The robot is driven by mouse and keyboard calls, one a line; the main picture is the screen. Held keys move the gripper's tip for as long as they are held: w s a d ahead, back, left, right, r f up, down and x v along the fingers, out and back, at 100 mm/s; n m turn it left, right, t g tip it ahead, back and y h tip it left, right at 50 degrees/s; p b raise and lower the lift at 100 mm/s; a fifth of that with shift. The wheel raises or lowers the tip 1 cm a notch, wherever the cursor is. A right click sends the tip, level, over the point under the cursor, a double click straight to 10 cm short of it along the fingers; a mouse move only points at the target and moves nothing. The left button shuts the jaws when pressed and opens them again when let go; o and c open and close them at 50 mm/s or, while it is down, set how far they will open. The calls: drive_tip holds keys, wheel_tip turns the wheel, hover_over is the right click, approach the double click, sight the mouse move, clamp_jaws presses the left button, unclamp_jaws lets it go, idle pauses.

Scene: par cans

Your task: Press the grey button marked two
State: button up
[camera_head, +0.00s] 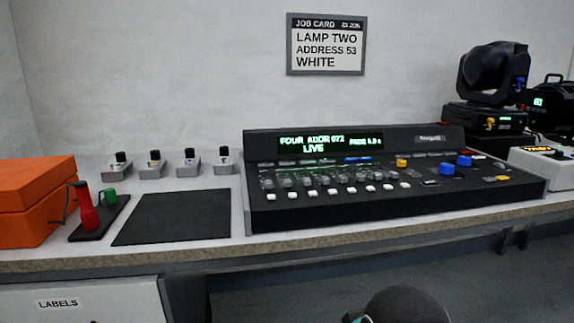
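A black lighting console (400,211) stands on the bench right of centre. Its green display (330,143) reads "FOUR ADDR 072" and "LIVE", with smaller text at right. A row of grey controls (312,181) crosses its sloping panel, with a row of small white buttons (332,191) below. The marks on the controls are too small to read, so I cannot tell which one is marked two. The job card (326,45) on the wall reads "LAMP TWO, ADDRESS 53, WHITE". My gripper is not in view; a dark rounded part, probably of my arm, shows at the bottom edge.
An orange case (38,185), a red-handled tool (86,207) and a bare dark mat (176,218) lie to the left. Several small grey devices (188,166) stand behind the mat. A moving-head lamp (492,75) and a pale box (545,165) stand right. The console's front is unobstructed.

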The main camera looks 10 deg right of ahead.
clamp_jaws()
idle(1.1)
